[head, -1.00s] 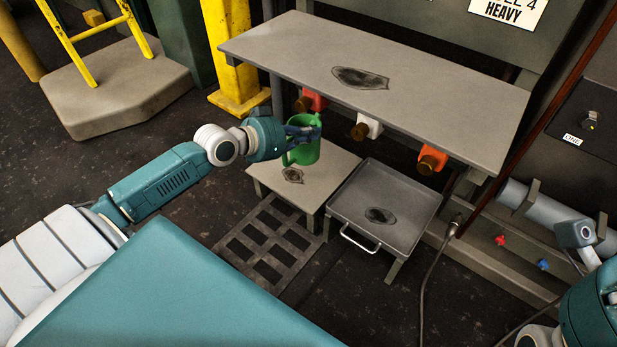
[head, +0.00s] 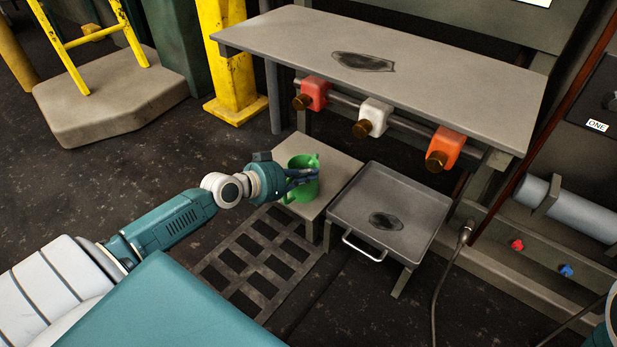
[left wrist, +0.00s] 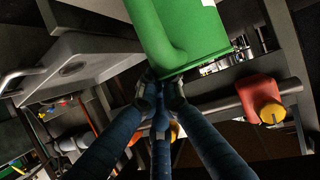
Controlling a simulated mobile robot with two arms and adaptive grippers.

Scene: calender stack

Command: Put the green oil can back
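The green oil can (head: 303,186) is upright over the small grey stand at the left below the long bench. My left gripper (head: 302,176) comes in from the left and is shut on the can at its side. The left wrist view shows the can (left wrist: 185,30) at the top, with the fingers (left wrist: 162,88) closed together against its lower part. The can covers the dark mark on the small stand (head: 338,165). I cannot tell if its base touches the stand. My right gripper is out of view.
A grey tray stand (head: 420,215) with a dark mark and a handle is right of the small stand. The long bench (head: 450,85) overhangs behind, with red (head: 314,92), white (head: 374,117) and orange (head: 445,147) fittings under it. A grating (head: 255,258) lies on the floor in front.

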